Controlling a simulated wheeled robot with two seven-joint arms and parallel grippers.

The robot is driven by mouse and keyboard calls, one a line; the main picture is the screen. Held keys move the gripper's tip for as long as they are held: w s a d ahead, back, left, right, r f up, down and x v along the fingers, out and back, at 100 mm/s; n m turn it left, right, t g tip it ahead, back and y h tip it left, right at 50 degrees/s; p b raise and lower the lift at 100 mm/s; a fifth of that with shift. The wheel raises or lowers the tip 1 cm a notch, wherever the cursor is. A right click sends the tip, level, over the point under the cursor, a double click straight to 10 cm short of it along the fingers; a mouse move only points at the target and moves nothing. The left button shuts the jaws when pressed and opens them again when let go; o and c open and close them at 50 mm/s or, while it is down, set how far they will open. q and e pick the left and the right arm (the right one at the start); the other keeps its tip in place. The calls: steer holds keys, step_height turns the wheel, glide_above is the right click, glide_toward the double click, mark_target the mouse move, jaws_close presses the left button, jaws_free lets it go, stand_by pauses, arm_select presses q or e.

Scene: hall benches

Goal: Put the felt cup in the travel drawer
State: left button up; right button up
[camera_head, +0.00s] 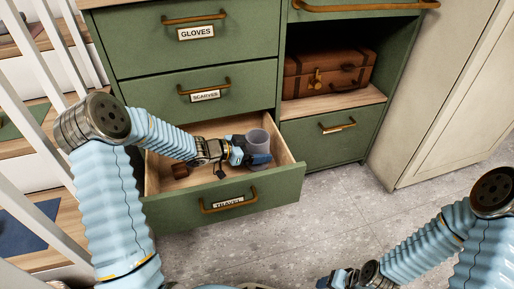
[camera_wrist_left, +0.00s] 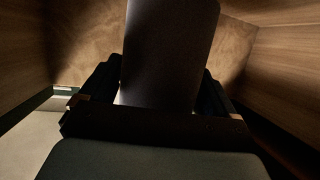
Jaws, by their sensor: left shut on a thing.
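The grey felt cup (camera_head: 258,143) is upright in the head view, inside or just above the open travel drawer (camera_head: 275,197). My left gripper (camera_head: 256,158) is shut on the cup, reaching over the drawer from the left. In the left wrist view the cup (camera_wrist_left: 168,50) stands between the two dark fingers, with the wooden drawer floor and walls around it. I cannot tell whether the cup's base touches the drawer floor. My right gripper (camera_head: 336,280) is at the bottom edge of the head view, over the floor and away from the drawer; its jaws are too small to read.
Shut drawers labelled gloves (camera_head: 196,33) and scarves (camera_head: 205,96) sit above the travel drawer. A small brown thing (camera_head: 180,171) lies at the drawer's left inside. A brown suitcase (camera_head: 328,73) fills the open shelf at right. White stair balusters (camera_head: 40,80) stand at left. Grey floor (camera_head: 340,205) is clear at right.

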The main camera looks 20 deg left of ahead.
arm_select(q)
steer(key=shift+f, duration=0.25)
steer(key=o, duration=0.8)
steer(key=shift+c, duration=0.2)
steer(key=shift+r, duration=0.15)
steer(key=shift+s+a+r+p, duration=0.2)
steer(key=shift+a+r+p, duration=0.1)
steer(key=shift+r, duration=0.15)
steer(key=shift+s+a+r+p, duration=0.2)
steer(key=shift+a+r, duration=0.05)
steer(key=shift+r, duration=0.15)
steer(key=p+v, duration=0.2)
steer(key=v, duration=0.8)
steer(key=shift+s, duration=0.25)
steer(key=shift+a, duration=0.15)
